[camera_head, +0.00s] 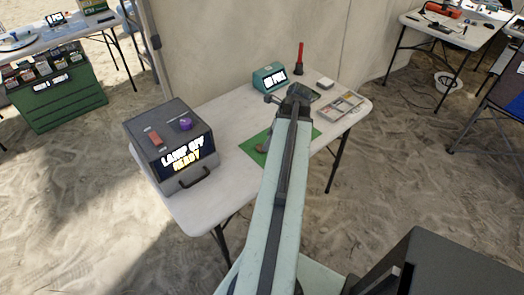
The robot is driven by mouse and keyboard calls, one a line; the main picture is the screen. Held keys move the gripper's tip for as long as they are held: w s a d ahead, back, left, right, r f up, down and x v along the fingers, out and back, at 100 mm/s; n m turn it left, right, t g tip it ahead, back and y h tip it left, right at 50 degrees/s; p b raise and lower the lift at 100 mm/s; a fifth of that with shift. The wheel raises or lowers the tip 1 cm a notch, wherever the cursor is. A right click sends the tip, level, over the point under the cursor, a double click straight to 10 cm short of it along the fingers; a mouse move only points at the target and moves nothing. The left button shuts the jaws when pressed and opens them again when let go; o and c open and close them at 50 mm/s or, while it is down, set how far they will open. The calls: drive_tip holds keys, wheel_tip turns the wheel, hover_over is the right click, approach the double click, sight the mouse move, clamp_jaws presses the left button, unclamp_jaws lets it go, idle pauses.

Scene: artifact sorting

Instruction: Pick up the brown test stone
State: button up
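A small brownish stone (262,148), which looks like the brown test stone, rests on the green mat (250,152) on the white folding table. It lies just left of my arm, which covers the middle of the mat. My gripper (285,99) is at the far end of the arm, above the back part of the table and beyond the stone. It is apart from the stone. Its fingers are small and partly hidden, so I cannot tell whether they are open or shut.
A grey box (170,145) reading "LAMP OFF READY" stands left on the white table (215,205). A teal scale-like device (268,78), a red-and-black upright tool (299,62) and a compartment tray (340,107) stand at the back. The table's front left is clear.

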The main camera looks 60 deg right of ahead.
drive_tip(key=b+x, duration=0.4)
drive_tip(key=x, duration=0.1)
drive_tip(key=shift+w, duration=0.15)
drive_tip(key=shift+r, duration=0.2)
clamp_jaws()
drive_tip(key=shift+p, duration=0.3)
drive_tip(key=shift+r+p, duration=0.6)
drive_tip(key=shift+r, duration=0.05)
wheel_tip(320, 180, up, 3)
drive_tip(key=p, duration=0.3)
drive_tip(key=s+d, duration=0.2)
drive_tip(key=s, duration=0.5)
drive_tip(key=s+d, duration=0.2)
drive_tip(key=s, duration=0.6)
drive_tip(key=shift+s+d+r+p, duration=0.2)
drive_tip(key=shift+d+r+p, duration=0.15)
drive_tip(key=shift+d, duration=0.05)
